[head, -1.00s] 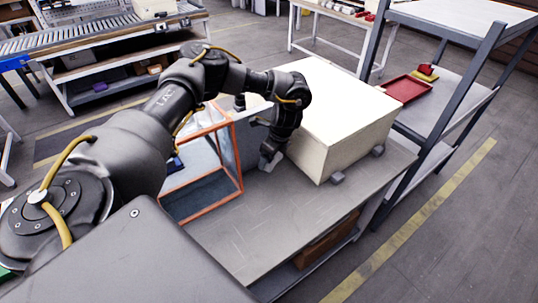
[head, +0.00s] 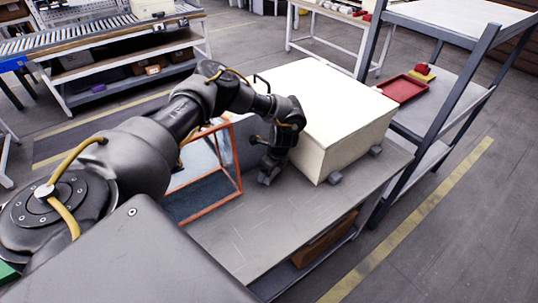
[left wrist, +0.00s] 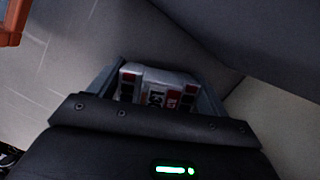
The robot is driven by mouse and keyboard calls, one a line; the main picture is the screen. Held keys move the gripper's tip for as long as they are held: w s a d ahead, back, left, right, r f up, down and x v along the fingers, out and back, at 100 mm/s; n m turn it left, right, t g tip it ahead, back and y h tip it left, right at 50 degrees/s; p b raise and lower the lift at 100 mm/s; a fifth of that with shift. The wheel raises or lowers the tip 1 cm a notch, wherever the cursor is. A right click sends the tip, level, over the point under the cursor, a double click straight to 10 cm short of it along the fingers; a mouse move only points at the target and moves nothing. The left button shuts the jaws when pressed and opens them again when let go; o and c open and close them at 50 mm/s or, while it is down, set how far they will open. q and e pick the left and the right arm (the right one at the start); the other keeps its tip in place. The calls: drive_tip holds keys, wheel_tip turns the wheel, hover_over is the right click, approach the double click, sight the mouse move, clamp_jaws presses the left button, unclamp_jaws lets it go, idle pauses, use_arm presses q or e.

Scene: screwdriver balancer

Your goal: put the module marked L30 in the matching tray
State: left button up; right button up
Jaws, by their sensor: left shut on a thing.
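My left gripper (head: 268,178) is low over the grey bench, just left of a large cream box. It is shut on a small module (left wrist: 158,88), white with dark and red patches, which shows between the fingers in the left wrist view. Its lettering is partly hidden and I cannot read the full mark. The module cannot be made out in the head view. A red tray (head: 403,88) lies on the shelf rack at the right; I see no mark on it. My right gripper is not in view.
The cream box (head: 338,115) stands on grey feet, close to my left gripper. An orange-edged clear case (head: 238,180) stands left of the gripper, partly behind my arm. The grey bench (head: 250,235) is bare in front. A red and yellow thing (head: 423,72) sits by the tray.

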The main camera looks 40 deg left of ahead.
use_arm(q)
drive_tip(key=shift+f, duration=0.15)
drive_tip(key=o, duration=1.3)
drive_tip(key=v, duration=1.2)
drive_tip(key=shift+r+b, duration=0.25)
drive_tip(key=shift+b, duration=0.2)
